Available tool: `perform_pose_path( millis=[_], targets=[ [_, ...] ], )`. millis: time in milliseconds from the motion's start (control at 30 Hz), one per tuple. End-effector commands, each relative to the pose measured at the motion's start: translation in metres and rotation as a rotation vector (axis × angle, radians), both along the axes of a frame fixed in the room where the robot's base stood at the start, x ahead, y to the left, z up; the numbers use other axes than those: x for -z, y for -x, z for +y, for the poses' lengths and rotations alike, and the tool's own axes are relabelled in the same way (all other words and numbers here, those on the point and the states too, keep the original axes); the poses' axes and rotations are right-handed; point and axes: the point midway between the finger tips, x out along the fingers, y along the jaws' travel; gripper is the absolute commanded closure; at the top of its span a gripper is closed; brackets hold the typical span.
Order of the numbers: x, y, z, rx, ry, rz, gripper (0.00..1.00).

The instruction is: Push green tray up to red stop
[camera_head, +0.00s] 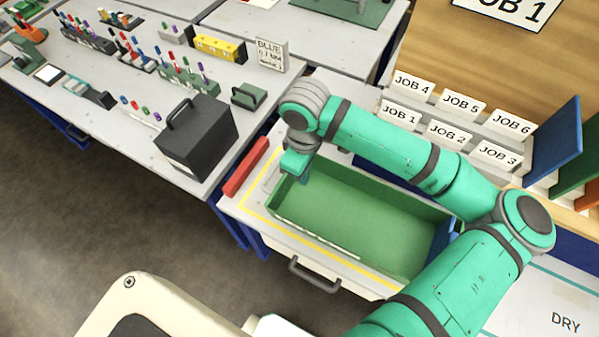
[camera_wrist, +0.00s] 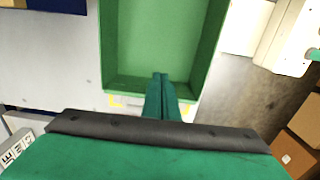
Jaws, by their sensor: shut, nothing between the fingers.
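The green tray (camera_head: 365,215) is an open, empty box on a pale work surface, its long side running left to right in the head view. The red stop (camera_head: 246,168) is a short bar left of the tray, with a narrow gap between them. My gripper (camera_head: 288,176) points down at the tray's left end, its fingers closed and empty. In the wrist view, my shut fingers (camera_wrist: 160,80) overlap the tray's near end wall (camera_wrist: 130,83). I cannot tell whether they touch it. The red stop does not show in the wrist view.
A yellow outline (camera_head: 252,207) surrounds the tray's area. A grey handle (camera_head: 313,275) sticks out at the front. A black box (camera_head: 197,137) stands on the bench left of the stop. Job-labelled bins (camera_head: 447,132) stand behind my arm.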

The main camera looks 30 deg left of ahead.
Motion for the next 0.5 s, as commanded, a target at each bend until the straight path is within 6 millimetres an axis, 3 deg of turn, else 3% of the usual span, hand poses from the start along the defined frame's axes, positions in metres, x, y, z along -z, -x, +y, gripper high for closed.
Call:
perform_pose_path(
  millis=[400,500],
  targets=[
    [0.078,0.000,0.000,0.001,-0.001,0.003,1.00],
    [0.081,0.000,0.013,-0.003,-0.002,-0.001,1.00]
  ],
)
